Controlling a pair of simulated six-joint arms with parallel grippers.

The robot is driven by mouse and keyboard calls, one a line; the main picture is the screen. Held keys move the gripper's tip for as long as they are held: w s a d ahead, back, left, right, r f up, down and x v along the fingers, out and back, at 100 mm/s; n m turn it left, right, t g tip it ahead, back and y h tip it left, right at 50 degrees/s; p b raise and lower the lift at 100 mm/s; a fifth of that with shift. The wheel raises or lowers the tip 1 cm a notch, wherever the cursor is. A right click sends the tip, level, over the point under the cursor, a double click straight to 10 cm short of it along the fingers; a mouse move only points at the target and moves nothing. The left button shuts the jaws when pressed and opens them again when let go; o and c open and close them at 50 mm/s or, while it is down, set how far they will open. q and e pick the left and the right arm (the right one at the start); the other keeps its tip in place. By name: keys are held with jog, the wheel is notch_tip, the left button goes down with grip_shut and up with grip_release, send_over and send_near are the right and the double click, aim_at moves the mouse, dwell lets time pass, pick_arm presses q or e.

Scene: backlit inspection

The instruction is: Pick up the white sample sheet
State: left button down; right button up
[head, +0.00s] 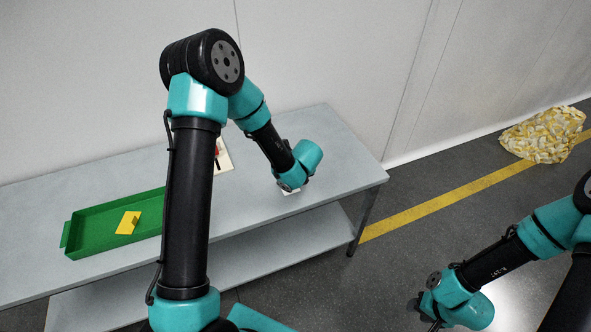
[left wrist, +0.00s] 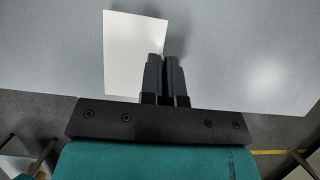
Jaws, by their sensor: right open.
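The white sample sheet (left wrist: 133,50) lies on the grey table, left of and partly behind my left gripper in the left wrist view. In the head view only a small white piece of the sheet (head: 291,193) shows under the left gripper. My left gripper (left wrist: 166,60) points down at the table, its two dark fingers close together over the sheet's right edge. I see nothing clearly held between them. The left gripper's fingers are mostly hidden in the head view. My right gripper (head: 432,322) is open, low at the right, off the table and far from the sheet.
A green tray (head: 85,245) with a yellow piece (head: 128,222) in it stands at the table's left. A pale board (head: 225,160) with red and dark marks lies partly behind my arm. The table's right end (head: 350,175) is clear. A yellowish heap (head: 543,135) lies on the floor.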

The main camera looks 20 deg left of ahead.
pick_arm(q)
jog(key=s+d+r, duration=0.1)
jog(key=s+d, duration=0.3)
jog(key=s, duration=0.5)
jog(key=shift+s+d, duration=0.15)
jog(key=shift+s, duration=0.15)
